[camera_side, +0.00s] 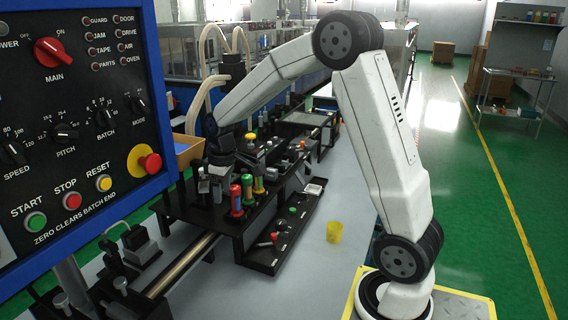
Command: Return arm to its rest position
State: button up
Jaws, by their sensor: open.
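My white arm rises from its base at the lower right, bends at the top, and reaches down to the left. My gripper (213,172) is at the arm's far end, low over the left part of the black machine fixture (225,222). It is small and dark against dark parts, and its open fingers are hard to make out. I see nothing held in it. Red, green and yellow capped posts (247,188) stand just to the right of my gripper. I cannot tell whether the gripper touches anything there.
A blue-framed control panel (80,110) with knobs and buttons fills the left. A black tray (283,235) with small coloured parts lies in front of the fixture. Open space lies above the fixture.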

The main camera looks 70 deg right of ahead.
jog(key=s+a+f+m, duration=0.1)
jog(key=s+a+f, duration=0.1)
jog(key=s+a, duration=0.4)
jog(key=s+a+f+m+t, duration=0.1)
jog(key=s+a+f, duration=0.2)
jog(key=s+a, duration=0.3)
jog(key=s, duration=0.3)
jog(key=shift+a+f, duration=0.15)
jog(key=shift+f, duration=0.2)
jog(key=shift+w, duration=0.1)
